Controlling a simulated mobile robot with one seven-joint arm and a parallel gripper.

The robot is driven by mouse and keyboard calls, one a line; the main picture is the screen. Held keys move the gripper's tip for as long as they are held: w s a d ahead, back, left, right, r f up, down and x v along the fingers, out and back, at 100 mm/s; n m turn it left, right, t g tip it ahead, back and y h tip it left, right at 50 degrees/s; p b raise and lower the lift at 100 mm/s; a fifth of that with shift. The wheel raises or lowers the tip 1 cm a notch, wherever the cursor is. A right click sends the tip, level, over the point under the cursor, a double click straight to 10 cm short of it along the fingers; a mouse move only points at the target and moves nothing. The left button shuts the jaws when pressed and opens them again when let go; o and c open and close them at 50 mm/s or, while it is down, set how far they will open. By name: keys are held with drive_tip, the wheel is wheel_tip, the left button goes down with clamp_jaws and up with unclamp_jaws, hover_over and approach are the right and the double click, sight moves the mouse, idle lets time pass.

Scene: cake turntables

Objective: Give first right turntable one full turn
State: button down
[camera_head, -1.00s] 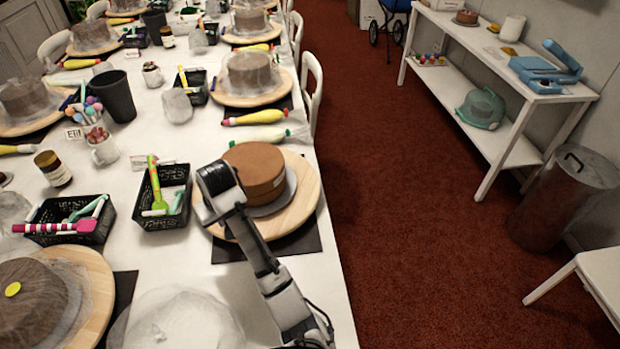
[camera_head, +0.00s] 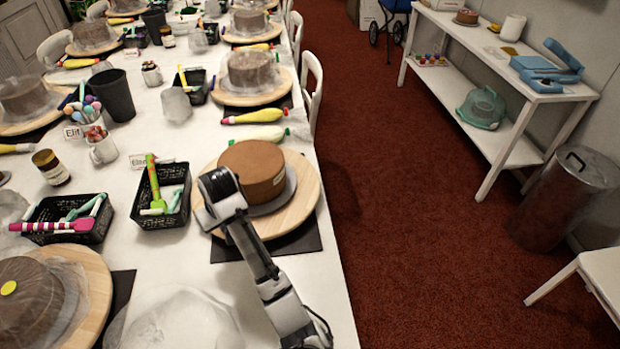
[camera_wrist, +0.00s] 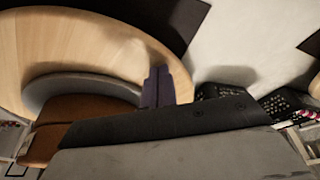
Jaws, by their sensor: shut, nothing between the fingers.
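The first right turntable (camera_head: 300,205) is a round pale wooden board on a dark mat near the table's right edge. It bears a brown cake (camera_head: 252,170) on a grey disc. In the wrist view the board (camera_wrist: 60,35) and part of the cake (camera_wrist: 85,108) show at left. My gripper (camera_wrist: 158,72) is shut and empty, with its dark fingertips at the board's rim. I cannot tell whether they touch it. In the head view my wrist is over the left front of the board and hides part of its rim and the fingertips.
A black basket of tools (camera_head: 160,205) stands just left of the board. A clear plastic-wrapped lump (camera_head: 185,320) lies in front. A piping bag (camera_head: 262,137) lies behind. Another turntable with a cake (camera_head: 90,270) is at front left.

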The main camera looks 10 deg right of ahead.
sight(278, 226)
drive_tip(key=shift+s+d+f+p, duration=0.15)
drive_tip(key=shift+s+d, duration=0.15)
drive_tip(key=shift+d, duration=0.85)
drive_tip(key=shift+s+d+r+p, duration=0.1)
drive_tip(key=shift+s+d+p, duration=0.2)
drive_tip(key=shift+d, duration=0.9)
drive_tip(key=shift+s+d+f+p, duration=0.1)
drive_tip(key=shift+s+d, duration=0.25)
drive_tip(key=shift+d, duration=0.8)
drive_tip(key=shift+w+d, duration=0.2)
drive_tip(key=shift+d, duration=1)
drive_tip(key=shift+w+d, duration=0.15)
drive_tip(key=shift+d, duration=1)
drive_tip(key=shift+w+d, duration=0.2)
drive_tip(key=shift+d, duration=1)
drive_tip(key=shift+r, duration=1.45)
